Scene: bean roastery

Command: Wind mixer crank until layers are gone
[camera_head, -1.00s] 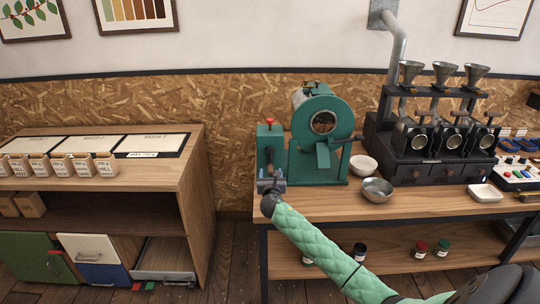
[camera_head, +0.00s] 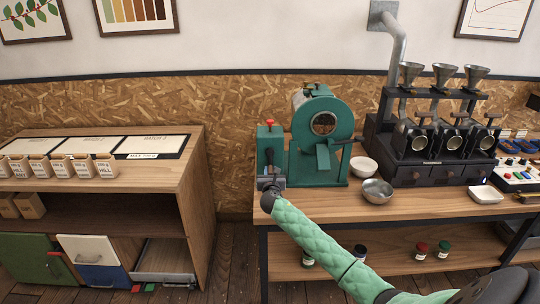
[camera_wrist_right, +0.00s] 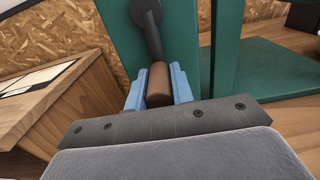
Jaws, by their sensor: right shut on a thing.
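The green mixer (camera_head: 322,135) stands on the right-hand wooden bench, with a round window (camera_head: 324,123) in its drum. What lies behind the window is too small to make out as layers. Its crank shows in the right wrist view as a dark arm (camera_wrist_right: 152,35) hanging from a round hub, with a brown handle (camera_wrist_right: 159,84) at its lower end. My right gripper (camera_head: 270,176) is at the mixer's left front. In the wrist view its blue fingers (camera_wrist_right: 159,88) are shut on the brown handle, one on each side. My left gripper is not in view.
A white bowl (camera_head: 363,166) and a metal bowl (camera_head: 377,191) sit right of the mixer. A dark roaster with several funnels (camera_head: 440,150) stands beyond them. A wooden cabinet (camera_head: 196,170) is at left, with a floor gap between it and the bench.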

